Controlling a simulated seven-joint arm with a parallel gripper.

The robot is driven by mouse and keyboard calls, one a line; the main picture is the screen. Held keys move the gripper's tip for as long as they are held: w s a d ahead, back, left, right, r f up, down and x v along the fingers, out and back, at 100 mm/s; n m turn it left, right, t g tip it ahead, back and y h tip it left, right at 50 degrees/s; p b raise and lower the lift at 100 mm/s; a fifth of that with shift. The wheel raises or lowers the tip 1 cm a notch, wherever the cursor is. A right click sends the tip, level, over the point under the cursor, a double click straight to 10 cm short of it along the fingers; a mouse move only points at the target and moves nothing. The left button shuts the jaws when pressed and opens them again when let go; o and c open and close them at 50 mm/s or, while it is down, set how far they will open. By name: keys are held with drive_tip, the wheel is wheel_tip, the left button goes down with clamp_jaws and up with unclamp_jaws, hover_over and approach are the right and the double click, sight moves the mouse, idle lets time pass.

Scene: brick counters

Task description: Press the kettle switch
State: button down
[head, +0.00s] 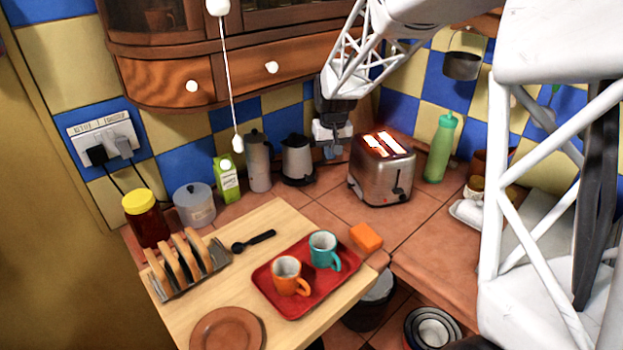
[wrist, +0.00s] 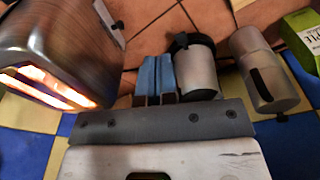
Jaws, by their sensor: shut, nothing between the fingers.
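The silver kettle (head: 298,160) with dark trim stands on the counter at the back, left of the toaster. It also shows in the wrist view (wrist: 197,72), just right of my fingers. A wall socket panel (head: 102,137) at the left carries a label that seems to read kettle and toaster, with a black plug and a white plug in it. The switches on it are too small to make out. My gripper (head: 331,152) hangs between the kettle and the toaster; its blue fingers (wrist: 154,76) are shut and empty. I cannot tell whether they touch the kettle.
The toaster (head: 381,172) glows right of my gripper. A metal pot (head: 258,162) and green carton (head: 227,178) stand left of the kettle. A pull cord (head: 231,95) hangs in front. A red tray (head: 308,302) with two mugs lies on the board. Tiles before the kettle are clear.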

hover_over(312, 182)
wheel_tip(312, 182, down, 6)
drive_tip(key=shift+s+f+n, duration=0.15)
drive_tip(key=shift+f+n, duration=0.05)
drive_tip(key=shift+n, duration=0.1)
drive_tip(key=shift+f, duration=0.1)
drive_tip(key=shift+w+f, duration=0.15)
drive_tip(key=shift+f, duration=1.55)
drive_tip(key=shift+w+f, duration=0.15)
drive_tip(key=shift+f, duration=1.5)
drive_tip(key=shift+f, duration=0.1)
drive_tip(key=shift+f, duration=0.65)
drive_tip(key=shift+s, duration=0.1)
drive_tip(key=shift+s+d+r, duration=0.25)
drive_tip(key=shift+s+r, duration=0.05)
drive_tip(key=shift+s, duration=0.35)
drive_tip(key=shift+s+d+r, duration=0.2)
drive_tip(key=shift+s+r, duration=0.05)
drive_tip(key=shift+s, duration=0.4)
